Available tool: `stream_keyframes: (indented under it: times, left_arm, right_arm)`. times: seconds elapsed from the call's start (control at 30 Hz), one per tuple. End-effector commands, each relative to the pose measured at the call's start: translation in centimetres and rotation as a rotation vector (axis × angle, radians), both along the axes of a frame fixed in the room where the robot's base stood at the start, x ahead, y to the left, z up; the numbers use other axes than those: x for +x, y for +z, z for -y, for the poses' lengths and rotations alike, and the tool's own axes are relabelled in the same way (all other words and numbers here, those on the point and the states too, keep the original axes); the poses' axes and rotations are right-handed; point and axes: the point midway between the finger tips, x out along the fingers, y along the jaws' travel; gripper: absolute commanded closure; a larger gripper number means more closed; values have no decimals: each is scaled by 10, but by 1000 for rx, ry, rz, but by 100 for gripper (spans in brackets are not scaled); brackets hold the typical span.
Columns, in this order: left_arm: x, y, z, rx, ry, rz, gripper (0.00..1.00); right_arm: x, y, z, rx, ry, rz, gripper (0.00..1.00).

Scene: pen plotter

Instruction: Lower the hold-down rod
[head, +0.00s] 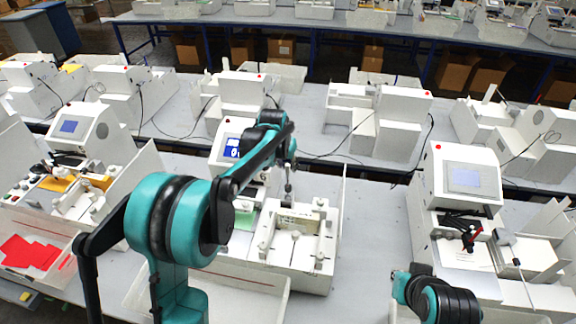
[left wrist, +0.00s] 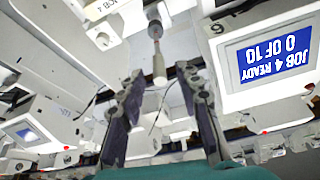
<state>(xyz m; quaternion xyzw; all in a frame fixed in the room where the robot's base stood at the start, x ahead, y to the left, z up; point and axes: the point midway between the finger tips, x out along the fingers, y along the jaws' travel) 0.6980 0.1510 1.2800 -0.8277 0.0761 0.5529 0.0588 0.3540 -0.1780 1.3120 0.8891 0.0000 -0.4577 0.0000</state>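The middle pen plotter (head: 300,225) is a white machine on the bench in front of me. Its blue screen (left wrist: 265,55) reads JOB 4 READY, 0 OF 10, upside down in the left wrist view. A rod with a grey round end and a pale cylindrical part, seemingly the hold-down rod (left wrist: 159,65), appears between and beyond my left fingertips. In the head view a small grey upright part (head: 289,187) shows there. My left gripper (left wrist: 161,76) is open, its fingers apart on either side of the rod; contact is not visible. In the head view my left arm largely hides it. My right gripper is out of view.
Red sheets (head: 28,252) lie in a tray at the far left. More machines line the bench behind.

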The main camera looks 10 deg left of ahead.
Motion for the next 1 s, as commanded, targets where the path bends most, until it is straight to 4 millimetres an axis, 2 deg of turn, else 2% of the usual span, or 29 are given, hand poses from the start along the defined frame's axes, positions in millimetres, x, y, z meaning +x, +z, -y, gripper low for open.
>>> stream_keyframes:
  times: [0.2, 0.47, 0.5, 0.6, 0.63, 1.0]
  left_arm:
    - [8, -20, 1, 0, 0, 0, 66]
    - [9, -22, 2, 0, 0, 0, 66]
    - [9, -22, 2, 0, 0, 0, 68]
    - [9, -21, 2, 0, 0, 0, 95]
    - [9, -21, 2, 0, 0, 0, 100]
    - [5, -22, 1, 0, 0, 20, 100]
  right_arm:
    - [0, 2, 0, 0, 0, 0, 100]
    - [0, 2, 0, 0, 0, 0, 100]
    - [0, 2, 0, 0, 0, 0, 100]
    - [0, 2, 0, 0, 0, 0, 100]
    - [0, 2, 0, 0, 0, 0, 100]
    - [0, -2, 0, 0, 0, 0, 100]
